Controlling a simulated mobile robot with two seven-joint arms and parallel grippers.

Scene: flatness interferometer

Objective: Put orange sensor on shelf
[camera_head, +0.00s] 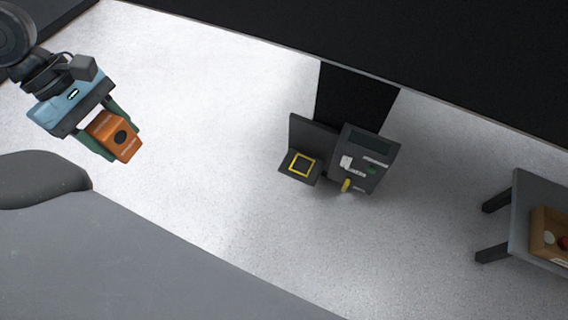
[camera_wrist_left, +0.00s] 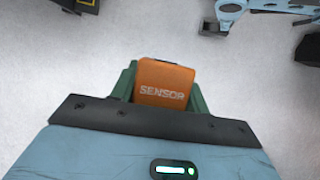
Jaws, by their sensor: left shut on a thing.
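In the left wrist view the sensor (camera_wrist_left: 164,84) shows the word SENSOR between the green fingers of the left gripper (camera_wrist_left: 165,88). No shelf can be made out for certain in either view. My right gripper is not seen in the head view.
A dark device (camera_head: 362,160) with a yellow-framed pad (camera_head: 302,165) stands mid-view. A grey table (camera_head: 530,205) at the right bears a wooden box (camera_head: 543,240) with a red item. A black surface (camera_head: 400,50) spans the top. Pale floor lies open between.

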